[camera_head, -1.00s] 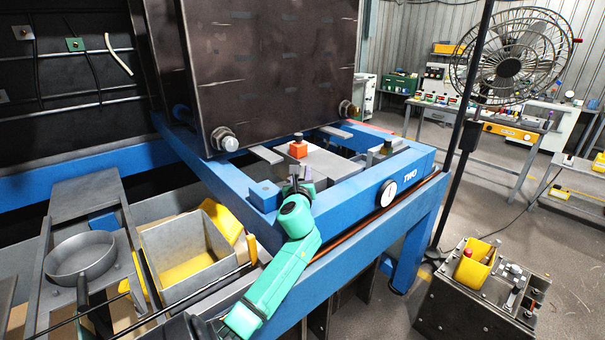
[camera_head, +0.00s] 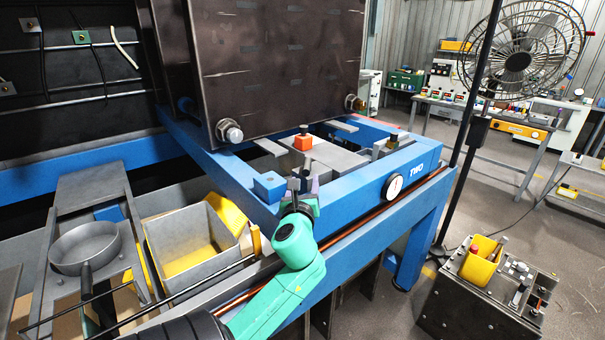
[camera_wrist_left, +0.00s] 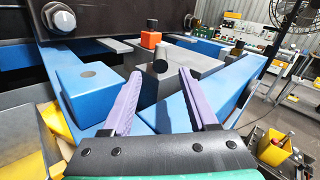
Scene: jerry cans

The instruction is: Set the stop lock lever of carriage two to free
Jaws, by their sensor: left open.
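The blue carriage frame marked TWO (camera_head: 345,200) lies across the middle of the head view; its blue bars also show in the left wrist view (camera_wrist_left: 215,82). A short grey post with a dark knob (camera_wrist_left: 160,66), perhaps the stop lock lever, stands in the left wrist view; I cannot tell its setting. My left gripper (camera_head: 304,186) is open at the near bar of the frame. Its lilac fingers (camera_wrist_left: 160,78) flank the post in the picture, with nothing gripped; contact cannot be told. My right gripper is out of view.
An orange block with a black knob (camera_head: 303,142) sits on the grey plate behind. A big dark panel (camera_head: 280,70) stands above the frame. A round dial (camera_head: 393,187) is on the near bar. A grey bin (camera_head: 190,250) and pan (camera_head: 84,248) lie at left.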

